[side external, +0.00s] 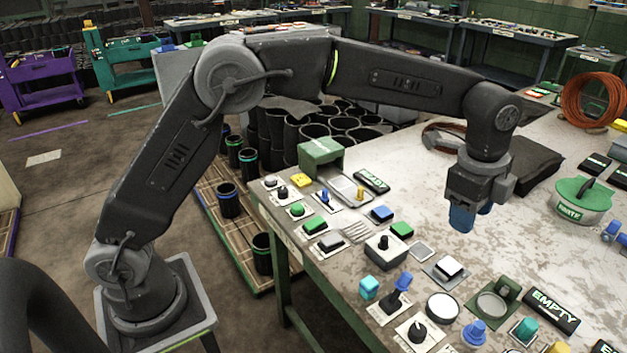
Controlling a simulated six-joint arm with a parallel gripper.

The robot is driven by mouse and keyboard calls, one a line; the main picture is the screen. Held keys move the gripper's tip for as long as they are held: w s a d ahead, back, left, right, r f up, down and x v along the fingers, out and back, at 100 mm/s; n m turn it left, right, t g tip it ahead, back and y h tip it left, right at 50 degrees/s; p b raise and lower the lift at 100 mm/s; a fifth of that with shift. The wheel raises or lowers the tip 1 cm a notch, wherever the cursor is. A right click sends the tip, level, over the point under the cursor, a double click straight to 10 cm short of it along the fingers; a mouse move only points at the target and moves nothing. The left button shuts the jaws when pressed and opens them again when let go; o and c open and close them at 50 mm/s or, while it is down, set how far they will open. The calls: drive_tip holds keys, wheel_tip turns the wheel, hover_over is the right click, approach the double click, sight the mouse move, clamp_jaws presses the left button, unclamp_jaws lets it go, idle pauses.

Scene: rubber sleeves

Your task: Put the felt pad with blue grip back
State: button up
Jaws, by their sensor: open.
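My gripper (472,217) hangs above the worn white table (535,255), its blue fingertips pointing down. It is open, with nothing visible between the fingers. I cannot tell for certain which thing is the felt pad with blue grip. My gripper is apart from all of these.
A green-lidded round tin (581,200) and an orange cable coil (594,100) stand at right. A black "EMPTY" sign (552,311) lies near the front. Black sleeves (330,128) stand behind the table. The table's middle right is fairly clear.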

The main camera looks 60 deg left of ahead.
drive_tip(key=s+a+r+n+t, duration=0.3)
drive_tip(key=s+a+r+n, duration=0.6)
drive_tip(key=s+a, duration=0.5)
drive_tip(key=s+a+f+n, duration=0.2)
drive_tip(key=s+a+n, duration=0.1)
drive_tip(key=s, duration=0.4)
drive_tip(key=s+a+f+n+t, duration=0.1)
drive_tip(key=s+a+f+n, duration=0.2)
drive_tip(key=s+n, duration=0.2)
drive_tip(key=shift+s+y, duration=0.3)
drive_tip(key=shift+s, duration=0.65)
